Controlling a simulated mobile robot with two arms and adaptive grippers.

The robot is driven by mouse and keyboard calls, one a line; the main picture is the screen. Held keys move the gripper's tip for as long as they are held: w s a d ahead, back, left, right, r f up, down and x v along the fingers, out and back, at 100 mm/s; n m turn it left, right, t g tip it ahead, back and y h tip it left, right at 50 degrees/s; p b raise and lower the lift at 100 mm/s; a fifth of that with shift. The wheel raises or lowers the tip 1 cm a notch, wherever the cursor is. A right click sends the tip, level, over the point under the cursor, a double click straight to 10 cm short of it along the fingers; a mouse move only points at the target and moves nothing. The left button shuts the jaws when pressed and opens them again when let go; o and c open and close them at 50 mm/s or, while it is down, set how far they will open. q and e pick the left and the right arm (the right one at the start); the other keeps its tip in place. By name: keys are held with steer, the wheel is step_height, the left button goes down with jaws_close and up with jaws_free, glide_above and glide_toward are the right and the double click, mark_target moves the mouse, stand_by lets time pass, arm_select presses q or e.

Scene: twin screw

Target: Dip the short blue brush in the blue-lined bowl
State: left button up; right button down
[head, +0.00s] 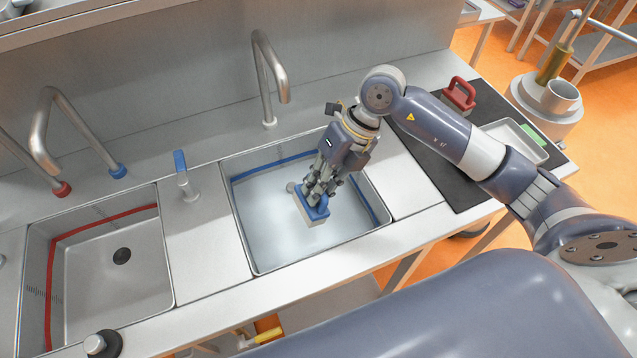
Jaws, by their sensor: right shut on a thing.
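The short blue brush (318,216) has a blue top and a pale lower part. My right gripper (318,197) is shut on its blue top from above, and the fingers hide part of it. The brush is over the inside of the blue-lined bowl (252,247), a steel basin with a blue stripe around its inner wall. The basin looks filled with pale bluish water. I cannot tell whether the bristles touch the water or the bottom. My left gripper is not in view.
The red-lined basin (85,288) is at left. A blue-topped lever (184,175) stands between the basins. Curved taps (268,85) rise behind them. A red-handled tool (459,94) and a white tray (507,143) are on the black mat (432,150) at right.

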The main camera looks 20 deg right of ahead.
step_height(320, 180, down, 4)
steer(key=b, duration=0.2)
steer(key=shift+b, duration=0.35)
step_height(320, 180, down, 3)
steer(key=b, duration=0.2)
steer(key=shift+f+b, duration=0.1)
steer(key=shift+b, duration=0.2)
arm_select(q)
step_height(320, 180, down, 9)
steer(key=b, duration=0.3)
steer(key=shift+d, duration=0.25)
arm_select(e)
steer(key=shift+f, duration=1.95)
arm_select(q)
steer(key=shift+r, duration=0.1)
arm_select(e)
steer(key=shift+r, duration=0.15)
step_height(320, 180, up, 11)
steer(key=p, duration=0.8)
arm_select(q)
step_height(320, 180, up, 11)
steer(key=p, duration=0.2)
steer(key=shift+p, duration=0.4)
arm_select(e)
steer(key=shift+r, duration=2.15)
steer(key=shift+r+p, duration=1.35)
steer(key=shift+r, duration=0.65)
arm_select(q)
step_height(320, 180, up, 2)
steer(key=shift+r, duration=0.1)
